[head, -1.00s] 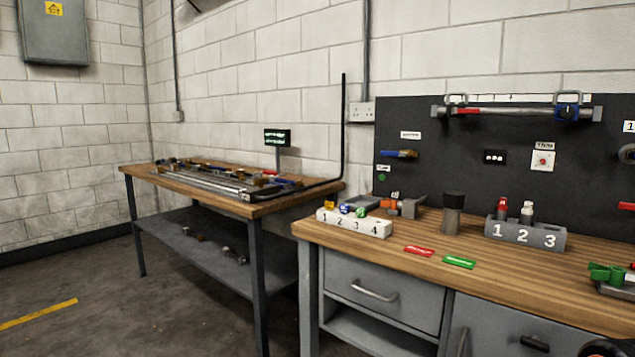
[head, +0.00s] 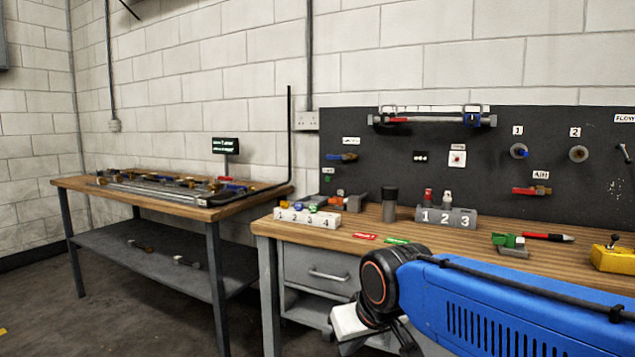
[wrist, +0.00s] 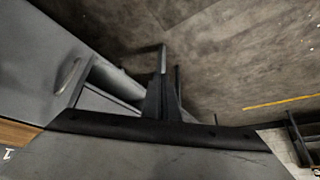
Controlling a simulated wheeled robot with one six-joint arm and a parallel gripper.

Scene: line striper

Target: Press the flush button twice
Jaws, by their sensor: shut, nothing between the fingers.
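A white square plate with a red button (head: 457,155) is on the dark back panel, below a small label too blurred to read. It is upright and uncovered, above the numbered grey block. My gripper (wrist: 167,80) shows in the wrist view, shut and empty, over the floor beside the grey bench front. It is low and well away from the panel. In the head view my blue arm crosses the lower right in front of the bench; the fingertips cannot be made out there.
The wooden bench (head: 340,237) carries a white numbered block (head: 307,218), a grey numbered block (head: 447,217), a dark cylinder (head: 389,204), a green tool (head: 510,243) and a yellow box (head: 612,259). A black socket plate (head: 421,157) is left of the button. A second table (head: 150,204) stands left.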

